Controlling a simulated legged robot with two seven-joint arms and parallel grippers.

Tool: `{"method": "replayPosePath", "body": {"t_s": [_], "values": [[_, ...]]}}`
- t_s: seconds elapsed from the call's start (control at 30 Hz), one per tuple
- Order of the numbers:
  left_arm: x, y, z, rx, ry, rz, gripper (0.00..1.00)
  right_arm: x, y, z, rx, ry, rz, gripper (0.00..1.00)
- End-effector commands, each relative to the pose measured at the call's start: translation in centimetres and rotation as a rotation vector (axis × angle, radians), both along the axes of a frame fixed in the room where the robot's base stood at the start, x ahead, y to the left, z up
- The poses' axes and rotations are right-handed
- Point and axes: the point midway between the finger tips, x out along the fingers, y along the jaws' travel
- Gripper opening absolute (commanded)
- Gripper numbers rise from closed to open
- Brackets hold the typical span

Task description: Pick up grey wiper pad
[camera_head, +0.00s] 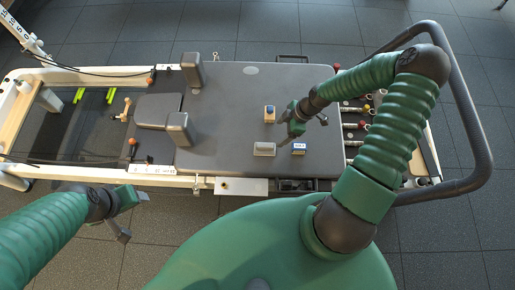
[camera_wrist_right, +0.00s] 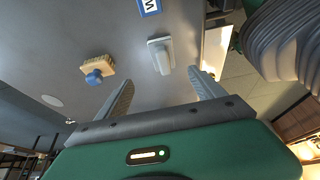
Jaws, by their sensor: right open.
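The grey wiper pad (camera_head: 264,149) lies on the dark padded carriage of the reformer, near its front edge. In the right wrist view the grey wiper pad (camera_wrist_right: 160,56) is a light block with a raised grip, just beyond the fingertips and between their lines. My right gripper (camera_head: 286,125) is open and empty above the carriage, behind and to the right of the pad; its two fingers (camera_wrist_right: 161,80) are spread apart in the wrist view. My left gripper (camera_head: 136,217) has its fingers spread, empty, over the floor in front of the reformer.
A wooden brush with a blue knob (camera_head: 269,114) lies close behind the pad; it also shows in the wrist view (camera_wrist_right: 97,69). A blue and white box (camera_head: 299,147) lies right of the pad. Shoulder blocks (camera_head: 191,70) stand on the left. A dark curved rail (camera_head: 467,110) bounds the right end.

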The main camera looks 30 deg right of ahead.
Motion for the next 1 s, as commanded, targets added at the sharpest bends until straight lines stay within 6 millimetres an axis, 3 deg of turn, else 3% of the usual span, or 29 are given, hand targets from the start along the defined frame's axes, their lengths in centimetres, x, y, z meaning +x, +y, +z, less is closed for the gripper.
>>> {"method": "replayPosePath", "body": {"t_s": [0.03,0.2,0.47,0.7,0.93,1.0], "values": [[0.0,0.0,-0.9,0.0,0.0,0.0,0.63,0.3,1.0,-1.7,-0.001,0.002,0.006,0.78],[0.0,0.0,-2.1,0.0,0.0,0.001,0.63,1.1,3.1,-5.2,-0.014,0.004,0.005,0.78],[0.0,0.1,-2.8,0.001,0.0,0.002,0.63,1.7,3.6,-8.1,-0.01,0.003,0.001,0.78],[0.0,0.1,-4.3,0.0,0.0,0.001,0.63,2.2,4.8,-12.1,-0.006,0.004,0.001,0.78],[0.0,0.1,-4.2,0.0,0.0,0.001,0.63,2.3,5.2,-12.3,-0.013,0.006,0.001,0.78],[0.0,0.1,-4.2,0.0,0.0,0.002,0.63,2.3,5.2,-12.3,-0.013,0.005,0.001,0.72]]}}
